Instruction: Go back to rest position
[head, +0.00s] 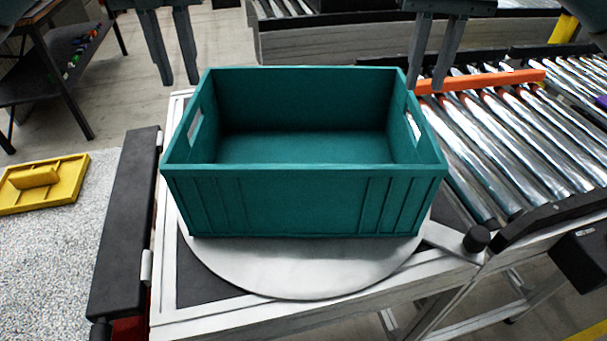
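A teal crate (303,202) stands upright and looks empty on a round grey turntable plate (300,272). My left gripper (176,80) hangs at the top left, its two fingers apart with nothing between them. It is above and beyond the crate's left back corner. My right gripper (427,85) hangs at the top right, near the crate's right back corner, fingers apart and empty. Its fingertips overlap the crate's edge in the picture; I cannot tell whether they touch.
A roller conveyor (530,130) with an orange bar (480,82) lies to the right. A black knob (477,239) stands right of the plate. A yellow tray (45,185) lies at the left on a speckled surface. A dark shelf (75,75) stands at the upper left.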

